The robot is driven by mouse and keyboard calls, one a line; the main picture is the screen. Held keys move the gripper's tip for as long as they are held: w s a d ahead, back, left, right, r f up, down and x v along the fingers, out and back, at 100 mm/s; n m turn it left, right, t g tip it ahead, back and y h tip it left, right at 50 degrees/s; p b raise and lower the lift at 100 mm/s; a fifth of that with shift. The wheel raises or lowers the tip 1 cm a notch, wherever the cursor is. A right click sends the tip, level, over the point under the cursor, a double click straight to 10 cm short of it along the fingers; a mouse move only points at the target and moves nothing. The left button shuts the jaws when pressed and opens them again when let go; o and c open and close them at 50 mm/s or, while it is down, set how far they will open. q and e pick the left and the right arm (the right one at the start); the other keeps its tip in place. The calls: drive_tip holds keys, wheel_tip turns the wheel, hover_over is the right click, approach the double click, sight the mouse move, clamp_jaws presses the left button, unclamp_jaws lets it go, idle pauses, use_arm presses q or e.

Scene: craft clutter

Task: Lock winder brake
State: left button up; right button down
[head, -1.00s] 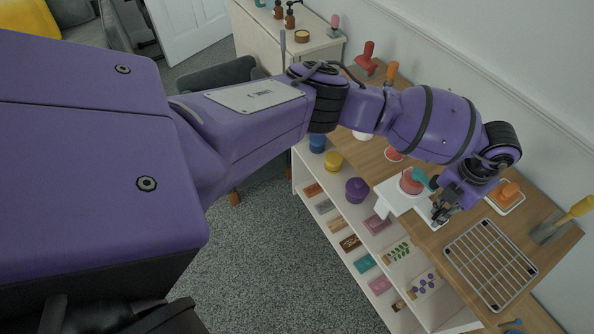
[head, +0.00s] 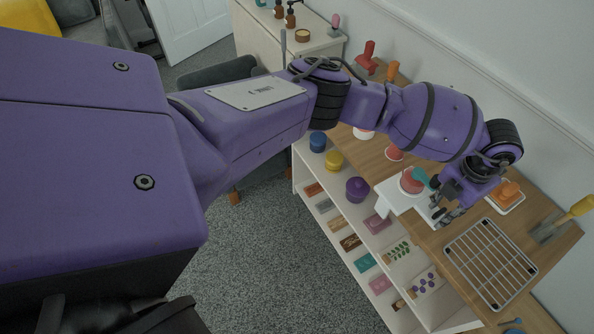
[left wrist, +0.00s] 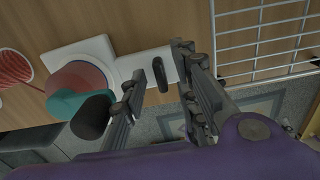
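The winder has a white base (head: 391,203) near the shelf-top edge, with a red drum (head: 411,183) and a teal crank (head: 420,175). In the left wrist view its red drum (left wrist: 78,80), teal crank (left wrist: 75,106) and dark crank knob (left wrist: 91,117) are at left. A small black lever (left wrist: 160,75), seemingly the brake, stands on the white arm of the base (left wrist: 130,66). My left gripper (head: 447,213) is over this end of the winder. Its fingers (left wrist: 158,95) are open, one on each side of the lever in the picture; contact is not visible. My right gripper is not in view.
A wire rack (head: 490,262) lies right of the winder, near the gripper. An orange-handled item on a white tray (head: 506,197) and a yellow-handled scraper (head: 565,220) stand behind it. The floor (head: 270,270) in front is clear.

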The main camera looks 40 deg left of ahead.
sight(442, 211)
use_arm(q)
wheel_tip(442, 211, up, 12)
idle(0.6)
idle(0.5)
